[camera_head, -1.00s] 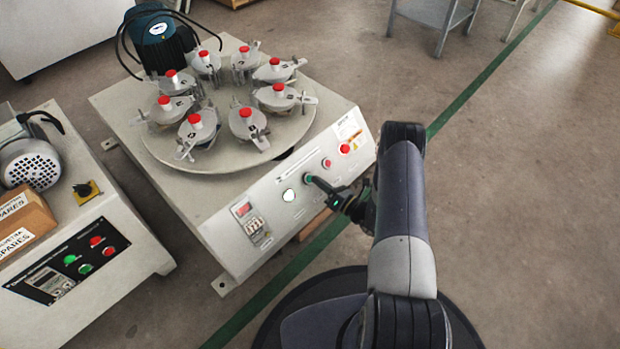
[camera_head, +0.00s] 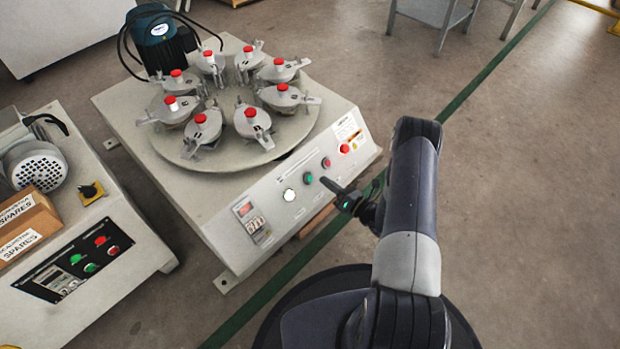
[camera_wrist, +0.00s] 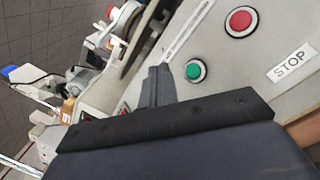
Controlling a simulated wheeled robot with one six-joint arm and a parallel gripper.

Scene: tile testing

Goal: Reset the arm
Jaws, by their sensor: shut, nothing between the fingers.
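My gripper (camera_head: 328,185) is shut and empty. In the head view it is just in front of the sloped control panel of the tile testing machine (camera_head: 205,215), its tip a little right of the green button (camera_head: 308,178) and below the red button (camera_head: 326,162). A small gap shows between the tip and the green button. In the wrist view the shut fingers (camera_wrist: 157,80) point at the panel, with the green button (camera_wrist: 195,71) and a red button (camera_wrist: 241,22) to their right, beside a STOP label (camera_wrist: 291,63).
The machine's turntable (camera_head: 170,152) carries several red-knobbed clamps, with a dark motor (camera_head: 152,30) behind. A second machine with a panel (camera_head: 70,270) and cardboard boxes (camera_head: 25,225) stands at left. A grey metal table (camera_head: 432,12) is at the back. The floor at right is clear.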

